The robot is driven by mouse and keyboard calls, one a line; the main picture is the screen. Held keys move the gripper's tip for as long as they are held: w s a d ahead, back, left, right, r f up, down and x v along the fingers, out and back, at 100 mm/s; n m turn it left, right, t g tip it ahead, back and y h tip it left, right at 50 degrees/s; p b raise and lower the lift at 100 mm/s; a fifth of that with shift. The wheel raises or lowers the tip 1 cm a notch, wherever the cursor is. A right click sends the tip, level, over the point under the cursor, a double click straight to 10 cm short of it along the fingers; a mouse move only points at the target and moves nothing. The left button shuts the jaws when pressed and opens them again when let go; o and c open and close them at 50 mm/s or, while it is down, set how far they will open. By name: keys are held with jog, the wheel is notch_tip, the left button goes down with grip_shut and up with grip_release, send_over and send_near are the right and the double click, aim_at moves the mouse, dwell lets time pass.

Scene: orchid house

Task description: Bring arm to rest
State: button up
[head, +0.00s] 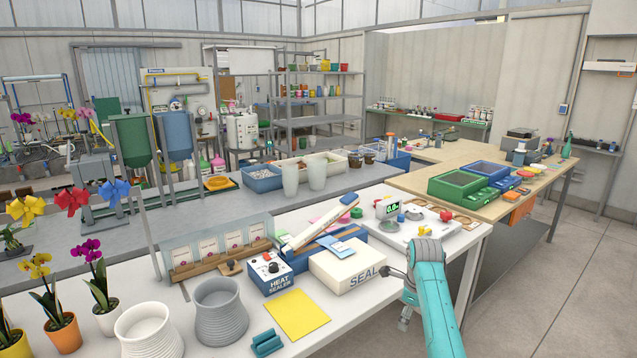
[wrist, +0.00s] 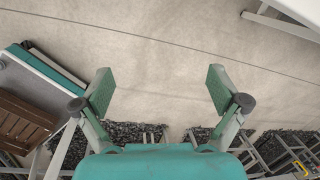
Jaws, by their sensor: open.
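My teal arm (head: 430,285) rises at the front right of the head view, bent at its upper joint beside the white bench's front edge. In the wrist view my gripper (wrist: 160,88) is open, its two green-padded fingers wide apart with nothing between them. Pale floor (wrist: 160,50) shows between and beyond the fingers. In the head view, a small grey part of the arm's end shows left of the teal link, low by the bench edge; most of it is hidden.
The white bench holds a sealer box (head: 347,270), a heat sealer (head: 270,272), a yellow sheet (head: 297,314), ribbed pots (head: 219,312) and a scale (head: 387,209), close to my arm. Open floor (head: 570,290) lies at right.

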jog(key=s+a+f+n+t, duration=0.1)
jog(key=s+f+n, duration=0.1)
jog(key=s+f, duration=0.35)
jog(key=s+a+f+n+t, duration=0.1)
jog(key=s+f+n, duration=0.1)
jog(key=f, duration=0.7)
jog(key=s+f+n+t, duration=0.1)
jog(key=s+f+n, duration=0.1)
jog(key=s+f, duration=0.35)
jog(key=s+a+f+n+t, duration=0.1)
jog(key=s+f+n+t, duration=0.3)
jog(key=s, duration=0.6)
jog(key=s+a+f+n+g, duration=0.1)
jog(key=s+a+f+n, duration=0.3)
jog(key=s, duration=0.6)
jog(key=s+r+n+t, duration=0.2)
jog(key=s+r+n, duration=0.15)
jog(key=s, duration=0.75)
jog(key=s+r+n+t, duration=0.2)
jog(key=s+r, duration=0.3)
jog(key=s, duration=0.6)
jog(key=s+r+n+t, duration=0.1)
jog(key=s+r+n, duration=0.1)
jog(key=s+r, duration=0.4)
jog(key=s+r+n+t, duration=0.1)
jog(key=s+r+n, duration=0.2)
jog(key=r, duration=1)
jog(key=shift+s+r+t, duration=0.35)
jog(key=shift+s+t, duration=0.05)
jog(key=shift+s, duration=1.1)
